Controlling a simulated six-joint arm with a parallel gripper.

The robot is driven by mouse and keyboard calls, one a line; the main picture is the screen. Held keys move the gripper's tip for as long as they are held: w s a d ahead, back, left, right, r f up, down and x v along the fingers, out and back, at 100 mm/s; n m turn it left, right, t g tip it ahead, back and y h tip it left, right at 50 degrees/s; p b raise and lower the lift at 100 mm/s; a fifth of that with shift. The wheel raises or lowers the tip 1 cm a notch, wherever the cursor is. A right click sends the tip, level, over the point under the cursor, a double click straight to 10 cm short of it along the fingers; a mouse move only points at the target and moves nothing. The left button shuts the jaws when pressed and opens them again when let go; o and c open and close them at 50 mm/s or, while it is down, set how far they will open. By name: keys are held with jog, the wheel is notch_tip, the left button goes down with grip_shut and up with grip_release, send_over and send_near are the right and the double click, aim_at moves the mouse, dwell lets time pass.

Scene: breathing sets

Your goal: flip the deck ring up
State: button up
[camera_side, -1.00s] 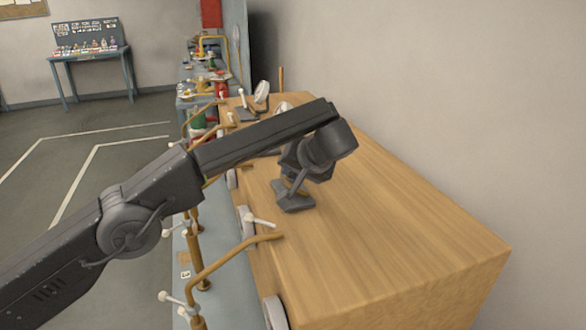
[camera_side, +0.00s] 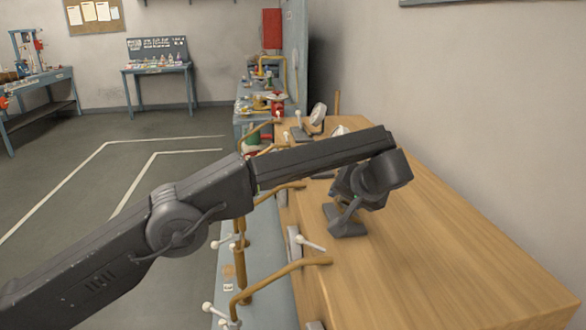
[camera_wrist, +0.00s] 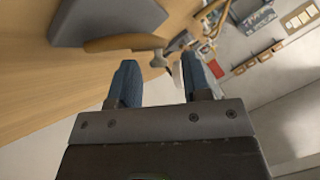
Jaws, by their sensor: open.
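My gripper (camera_wrist: 160,65) is open, its two blue-grey fingers apart in the wrist view. A small pale part shows beyond the gap between them; I cannot tell what it is. In the side view my arm reaches over the wooden deck (camera_side: 470,240), with its wrist bent down. A pale, round, ring-like fitting (camera_side: 318,113) stands tilted at the deck's far end, beyond my arm. A second pale round piece (camera_side: 340,130) is partly hidden behind my arm. I cannot tell which of these is the deck ring.
A brass-coloured pipe (camera_side: 275,282) and white-knobbed levers (camera_side: 312,244) line the deck's left edge. In the wrist view a grey plate (camera_wrist: 105,20) and a tan curved bar (camera_wrist: 125,42) lie close ahead of the fingers. The deck's right side is clear.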

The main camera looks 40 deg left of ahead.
jog(key=shift+s+a+f+n+t+h, duration=0.35)
jog(key=shift+s+a+n+t+h, duration=0.15)
jog(key=shift+t+h, duration=0.1)
jog(key=shift+s+d+r, duration=0.1)
jog(key=shift+s+d, duration=0.05)
jog(key=shift+s, duration=0.05)
jog(key=v, duration=1.3)
jog(key=w+a+f+m+g+h, duration=0.2)
jog(key=a+m+h, duration=0.3)
jog(key=a+m, duration=0.3)
jog(key=w+a+f+m+g+h, duration=0.2)
jog(key=a+m, duration=0.6)
jog(key=a, duration=0.5)
jog(key=shift+w+a+g+h, duration=0.25)
jog(key=shift+g+h, duration=0.65)
jog(key=shift+h, duration=0.5)
jog(key=shift+s, duration=0.1)
